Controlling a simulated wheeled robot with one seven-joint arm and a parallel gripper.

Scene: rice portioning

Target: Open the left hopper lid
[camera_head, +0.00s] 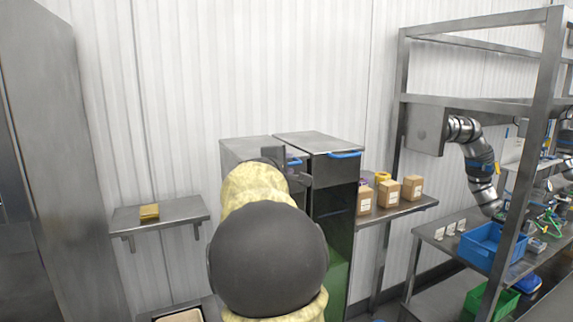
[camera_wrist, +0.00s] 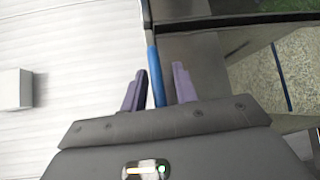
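The left hopper (camera_head: 232,158) is a grey metal cabinet against the wall, partly hidden behind my arm. Its flat lid (camera_head: 246,147) looks closed. The lid's blue handle (camera_head: 294,162) shows just right of my wrist. In the wrist view the blue handle bar (camera_wrist: 155,72) lies between the two purple-grey fingers of my gripper (camera_wrist: 159,78). The fingers are apart, with a narrow gap visible on each side of the bar, so my gripper is open around the handle and not clamped on it.
The right hopper (camera_head: 330,170) stands close beside, with a closed lid (camera_head: 318,141) and its own blue handle (camera_head: 345,155). Cardboard boxes (camera_head: 388,193) sit on a shelf to the right. A small wall shelf (camera_head: 180,213) holds a yellow block (camera_head: 149,212) at left.

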